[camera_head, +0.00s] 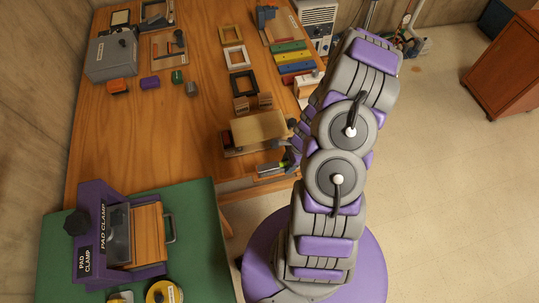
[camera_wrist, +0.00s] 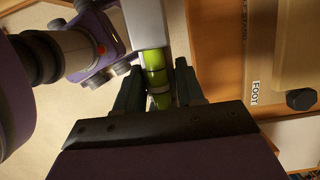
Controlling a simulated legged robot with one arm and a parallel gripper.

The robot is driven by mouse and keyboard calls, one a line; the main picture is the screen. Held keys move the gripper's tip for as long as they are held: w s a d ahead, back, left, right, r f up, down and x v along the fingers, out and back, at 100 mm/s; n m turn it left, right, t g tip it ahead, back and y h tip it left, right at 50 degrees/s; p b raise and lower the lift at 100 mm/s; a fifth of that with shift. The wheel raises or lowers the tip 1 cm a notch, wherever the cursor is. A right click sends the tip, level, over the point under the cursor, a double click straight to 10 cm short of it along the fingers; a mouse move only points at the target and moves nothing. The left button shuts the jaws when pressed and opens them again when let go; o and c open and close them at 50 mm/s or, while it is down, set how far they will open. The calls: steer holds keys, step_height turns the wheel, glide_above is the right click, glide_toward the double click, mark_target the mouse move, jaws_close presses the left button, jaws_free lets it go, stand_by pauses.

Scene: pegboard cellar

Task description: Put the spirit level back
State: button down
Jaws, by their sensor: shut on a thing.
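The spirit level (camera_wrist: 147,22) is a pale metal bar with a yellow-green vial. In the wrist view it runs up and away from between the fingers of my gripper (camera_wrist: 159,92), which is shut on it. In the head view the spirit level (camera_head: 269,168) shows as a small bar with a green part at the table's front edge. My gripper (camera_head: 289,158) is at its right end, partly hidden by my arm. I cannot tell whether the level touches the table.
A wooden board fixture (camera_head: 258,127) stands just behind the level; a plate marked FOOT (camera_wrist: 283,50) shows in the wrist view. A purple pad clamp (camera_head: 92,240) stands on a green mat (camera_head: 203,225). Coloured bars (camera_head: 290,57), frames (camera_head: 233,56) and a grey box (camera_head: 111,56) lie farther back.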

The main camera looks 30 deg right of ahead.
steer(key=s+a+f, duration=0.3)
steer(key=s+a, duration=0.2)
steer(key=a, duration=0.2)
steer(key=b, duration=0.4)
glide_above(267, 159)
steer(key=shift+s+d+f, duration=0.35)
steer(key=shift+f, duration=0.25)
steer(key=shift+w+f, duration=0.2)
steer(key=shift+f, duration=0.05)
step_height(267, 159, down, 3)
steer(key=shift+f+b, duration=0.1)
steer(key=shift+b, duration=0.6)
steer(key=c, duration=0.7)
jaws_free()
